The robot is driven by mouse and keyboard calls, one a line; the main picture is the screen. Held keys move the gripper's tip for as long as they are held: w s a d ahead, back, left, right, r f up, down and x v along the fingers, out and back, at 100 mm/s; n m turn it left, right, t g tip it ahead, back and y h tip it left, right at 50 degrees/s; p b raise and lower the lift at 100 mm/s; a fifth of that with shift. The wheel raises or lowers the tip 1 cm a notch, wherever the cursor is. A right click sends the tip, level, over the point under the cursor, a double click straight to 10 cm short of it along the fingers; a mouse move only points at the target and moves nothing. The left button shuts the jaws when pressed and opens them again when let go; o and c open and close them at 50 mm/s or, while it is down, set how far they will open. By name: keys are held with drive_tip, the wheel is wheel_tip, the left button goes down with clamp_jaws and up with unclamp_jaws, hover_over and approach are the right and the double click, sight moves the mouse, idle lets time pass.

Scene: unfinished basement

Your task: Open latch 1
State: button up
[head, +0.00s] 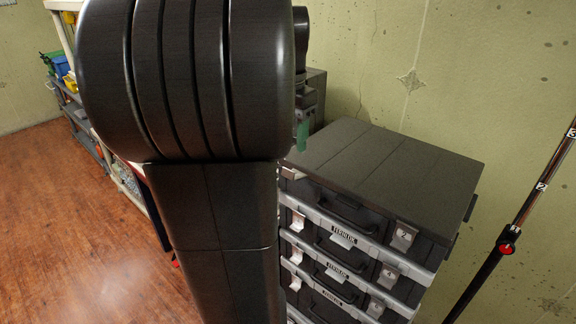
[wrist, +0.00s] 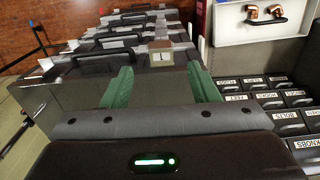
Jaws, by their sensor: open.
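A stack of dark cases (head: 385,170) with grey rims and black handles stands against the wall in the head view. The latch plate marked 1 (wrist: 160,57) shows in the wrist view, on the top case's front. It lies ahead of and between the two green fingers of my gripper (wrist: 162,88), which are apart with nothing between them. Whether a finger touches the latch, I cannot tell. In the head view my arm hides most of the stack's left side, and one green finger of my gripper (head: 303,136) shows above the case's left corner.
The latch marked 2 (head: 404,236) is on the top case's right; one marked 4 (head: 388,276) is below. Labelled small drawers (wrist: 285,105) and an open pale case (wrist: 250,25) stand close at right in the wrist view. A dark pole (head: 510,235) stands at right.

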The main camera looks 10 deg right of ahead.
wheel_tip(320, 180, down, 8)
drive_tip(key=shift+f, duration=0.1)
drive_tip(key=shift+c, duration=0.2)
